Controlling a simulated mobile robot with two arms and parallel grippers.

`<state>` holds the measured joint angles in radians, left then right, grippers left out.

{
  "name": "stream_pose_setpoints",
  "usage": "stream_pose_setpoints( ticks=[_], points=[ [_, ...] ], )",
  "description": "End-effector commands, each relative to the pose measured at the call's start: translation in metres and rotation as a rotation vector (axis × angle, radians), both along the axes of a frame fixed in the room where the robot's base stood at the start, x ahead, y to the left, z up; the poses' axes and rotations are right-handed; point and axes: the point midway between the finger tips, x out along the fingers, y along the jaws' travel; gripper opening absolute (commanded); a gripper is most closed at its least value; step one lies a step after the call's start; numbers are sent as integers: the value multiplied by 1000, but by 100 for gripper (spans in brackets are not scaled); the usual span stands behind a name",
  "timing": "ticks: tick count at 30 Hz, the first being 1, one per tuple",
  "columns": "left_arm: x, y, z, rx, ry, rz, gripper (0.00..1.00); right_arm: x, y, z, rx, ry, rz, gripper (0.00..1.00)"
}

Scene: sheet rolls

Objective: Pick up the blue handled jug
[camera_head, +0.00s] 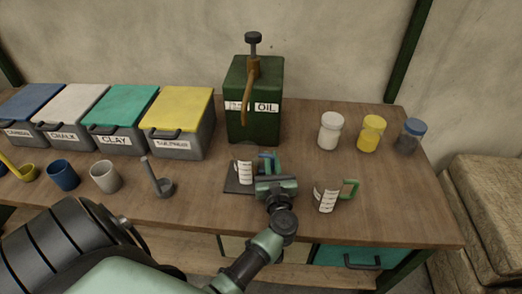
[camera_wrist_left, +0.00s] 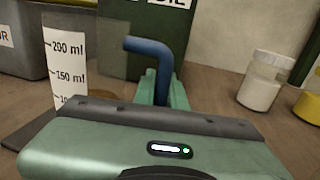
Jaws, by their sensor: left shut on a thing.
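My right gripper is not in view.
A green handled jug (camera_head: 327,199) stands close to the right. The oil can (camera_head: 254,105) is behind. Lidded jars (camera_head: 370,133) are at the back right. A ladle (camera_head: 160,182), cups (camera_head: 105,177) and lidded bins (camera_head: 176,122) are to the left. Bare table lies at the right.

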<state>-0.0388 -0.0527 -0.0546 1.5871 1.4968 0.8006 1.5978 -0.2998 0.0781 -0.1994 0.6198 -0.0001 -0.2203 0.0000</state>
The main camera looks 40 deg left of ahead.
Motion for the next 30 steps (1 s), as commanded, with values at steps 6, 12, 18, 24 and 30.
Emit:
stream_pose_setpoints(
  ticks=[6, 12, 18, 24, 30],
  points=[
    [0, 0, 14, -2, -4, 1, 0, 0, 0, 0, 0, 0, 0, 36],
    [-7, 2, 34, -2, 1, 2, 0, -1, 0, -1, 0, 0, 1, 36],
    [-53, 13, 32, 1, 2, 2, 0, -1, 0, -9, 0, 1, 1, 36],
    [-109, 27, 31, 2, 4, 1, 0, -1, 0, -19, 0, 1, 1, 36],
    [-151, 37, 32, 1, 2, 0, 0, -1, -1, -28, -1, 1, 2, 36]
  ],
)
